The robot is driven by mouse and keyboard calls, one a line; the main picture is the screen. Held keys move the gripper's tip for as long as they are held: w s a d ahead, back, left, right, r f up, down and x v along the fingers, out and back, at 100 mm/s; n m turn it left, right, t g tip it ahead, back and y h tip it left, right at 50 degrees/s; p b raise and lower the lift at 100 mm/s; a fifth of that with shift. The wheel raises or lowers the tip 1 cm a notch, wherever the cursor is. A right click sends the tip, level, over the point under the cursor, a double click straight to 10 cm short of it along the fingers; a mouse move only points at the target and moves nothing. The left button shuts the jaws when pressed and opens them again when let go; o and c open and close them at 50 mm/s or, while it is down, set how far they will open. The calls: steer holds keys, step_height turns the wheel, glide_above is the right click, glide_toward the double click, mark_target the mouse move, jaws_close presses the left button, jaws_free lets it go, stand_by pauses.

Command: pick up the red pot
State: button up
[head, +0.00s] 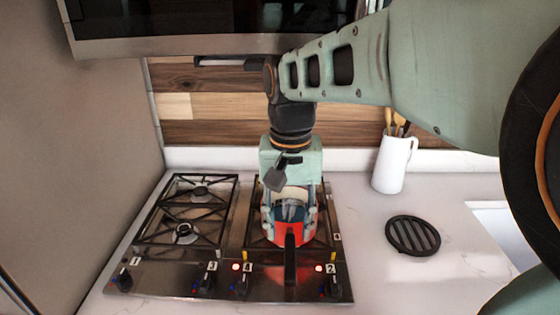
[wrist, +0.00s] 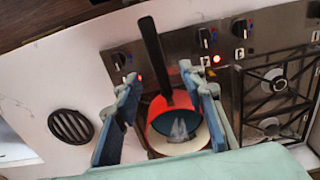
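The red pot (head: 308,232) has a black handle pointing toward the front of the stove. It is at the right half of the cooktop, and its red side and blue-green inside also show in the wrist view (wrist: 159,122). My gripper (head: 291,228) is over the pot, pointing down. In the wrist view the fingers of my gripper (wrist: 160,78) are spread, one on each side of the pot, with a small gap visible at the left finger. Whether the pot touches the grate is hard to tell.
The cooktop (head: 215,275) has black grates and several front knobs; red lights glow. The left burners (head: 185,232) are empty. A black round trivet (head: 413,235) and a white jug (head: 391,165) with utensils stand on the right counter. A hood (head: 190,45) hangs above.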

mark_target(290, 255)
steer(key=shift+w+d+f+b, duration=0.1)
steer(key=shift+d+f+b, duration=0.05)
steer(key=shift+f+b, duration=2.25)
steer(key=shift+d+f+b, duration=0.1)
steer(key=shift+f+b, duration=1.85)
steer(key=shift+f, duration=0.85)
steer(key=shift+r, duration=0.1)
steer(key=shift+c, duration=0.5)
jaws_close()
